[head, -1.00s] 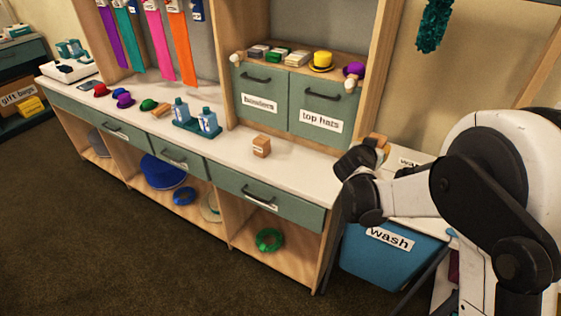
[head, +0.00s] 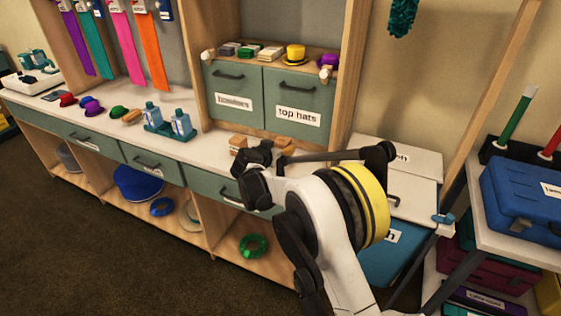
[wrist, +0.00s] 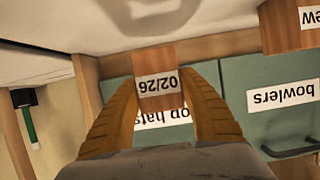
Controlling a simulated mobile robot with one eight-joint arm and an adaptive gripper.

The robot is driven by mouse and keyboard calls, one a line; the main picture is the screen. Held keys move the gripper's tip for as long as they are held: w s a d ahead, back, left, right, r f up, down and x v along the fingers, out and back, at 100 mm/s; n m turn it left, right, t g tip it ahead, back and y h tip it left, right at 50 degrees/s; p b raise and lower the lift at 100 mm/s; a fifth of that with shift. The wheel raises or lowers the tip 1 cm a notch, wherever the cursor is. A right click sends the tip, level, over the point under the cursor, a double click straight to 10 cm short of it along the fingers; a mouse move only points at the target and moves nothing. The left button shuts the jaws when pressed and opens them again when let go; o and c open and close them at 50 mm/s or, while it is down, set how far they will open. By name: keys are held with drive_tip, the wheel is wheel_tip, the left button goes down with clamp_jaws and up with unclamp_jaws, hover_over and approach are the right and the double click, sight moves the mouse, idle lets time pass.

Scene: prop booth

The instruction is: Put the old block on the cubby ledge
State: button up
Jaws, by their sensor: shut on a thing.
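My gripper (head: 272,150) is over the counter in front of the "top hats" drawer. In the wrist view its two yellow fingers (wrist: 158,112) are shut on a wooden block (wrist: 154,60) labelled "02/26". That view is upside down. The held block shows small in the head view (head: 288,144), partly hidden by my gripper. A second wooden block (head: 238,141) stands on the counter to the left; its label in the wrist view (wrist: 285,30) is cut off and ends in "ew". A wooden ledge (head: 275,66) runs above the "bowlers" and "top hats" drawers.
Blue bottles (head: 180,125) stand left on the counter (head: 205,146). A blue case (head: 525,195) lies on a side table at right.

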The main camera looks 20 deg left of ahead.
wheel_tip(320, 180, down, 4)
drive_tip(key=shift+a+f+b, duration=0.15)
drive_tip(key=shift+f+b, duration=0.1)
drive_tip(key=shift+b, duration=0.95)
drive_tip(key=shift+r, duration=0.2)
drive_tip(key=o, duration=1.1)
drive_tip(key=shift+f, duration=0.15)
